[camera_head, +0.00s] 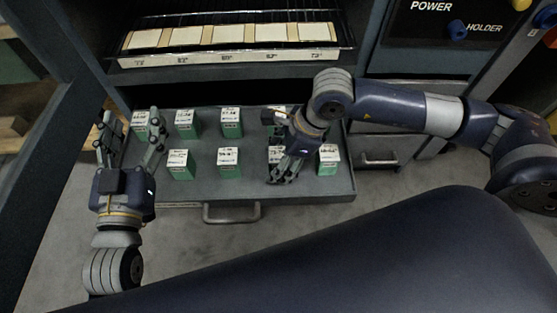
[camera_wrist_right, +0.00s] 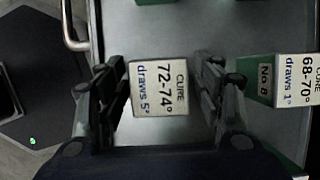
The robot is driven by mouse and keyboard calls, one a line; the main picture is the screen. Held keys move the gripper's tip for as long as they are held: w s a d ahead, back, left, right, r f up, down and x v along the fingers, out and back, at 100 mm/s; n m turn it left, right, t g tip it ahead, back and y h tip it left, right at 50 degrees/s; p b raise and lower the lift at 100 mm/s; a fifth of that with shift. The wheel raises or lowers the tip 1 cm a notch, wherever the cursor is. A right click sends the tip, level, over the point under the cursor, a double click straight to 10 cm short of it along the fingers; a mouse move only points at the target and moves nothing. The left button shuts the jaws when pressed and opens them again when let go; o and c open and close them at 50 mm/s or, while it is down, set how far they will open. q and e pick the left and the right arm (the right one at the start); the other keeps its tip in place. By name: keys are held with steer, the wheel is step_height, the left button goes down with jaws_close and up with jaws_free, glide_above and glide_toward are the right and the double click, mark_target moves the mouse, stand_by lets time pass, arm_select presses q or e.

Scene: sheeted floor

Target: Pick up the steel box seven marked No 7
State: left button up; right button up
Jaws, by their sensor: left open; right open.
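Several small green boxes with white printed tops stand in two rows in an open grey drawer (camera_head: 290,188). My right gripper (camera_head: 280,180) is open over the front row. In the right wrist view, a box with top "CURE 72-74° draws 5°" (camera_wrist_right: 158,88) lies between its open fingers (camera_wrist_right: 168,95), with gaps on both sides. That box is partly hidden in the head view, and its number does not show. I cannot read a No 7 on any box. My left gripper (camera_head: 128,140) is open and empty above the drawer's left side.
Neighbouring boxes stand left (camera_head: 229,163) and right (camera_head: 328,160) of my right gripper. The drawer has a front handle (camera_head: 231,212). A rack of cream tiles (camera_head: 225,37) is above and behind. A cabinet with a handle (camera_head: 380,160) stands right. Bare drawer floor shows between boxes.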

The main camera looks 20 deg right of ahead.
steer(key=c, duration=1.4)
steer(key=shift+o, duration=0.2)
steer(key=shift+r, duration=0.2)
